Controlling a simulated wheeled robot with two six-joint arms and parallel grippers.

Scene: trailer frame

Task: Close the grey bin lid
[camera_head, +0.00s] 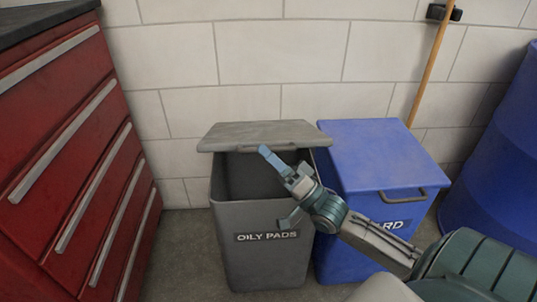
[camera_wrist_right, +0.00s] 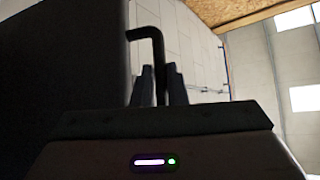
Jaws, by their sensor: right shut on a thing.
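The grey bin (camera_head: 262,262), labelled "OILY PADS", stands on the floor against the wall. Its grey lid (camera_head: 240,132) is raised at the back, and the dark inside of the bin shows below it. A handle (camera_head: 232,149) runs along the lid's front edge; it also shows as a dark bent bar in the right wrist view (camera_wrist_right: 156,38). My right gripper (camera_head: 266,153) reaches in from the lower right and is shut on this handle. Its fingers (camera_wrist_right: 160,85) stand close around the bar in the wrist view. My left gripper is not in view.
A blue bin (camera_head: 375,150) with a closed lid stands close on the right of the grey bin. A red drawer cabinet (camera_head: 75,170) is at the left. A blue drum (camera_head: 500,160) and a wooden pole (camera_head: 432,65) are at the right. Some floor shows left of the grey bin.

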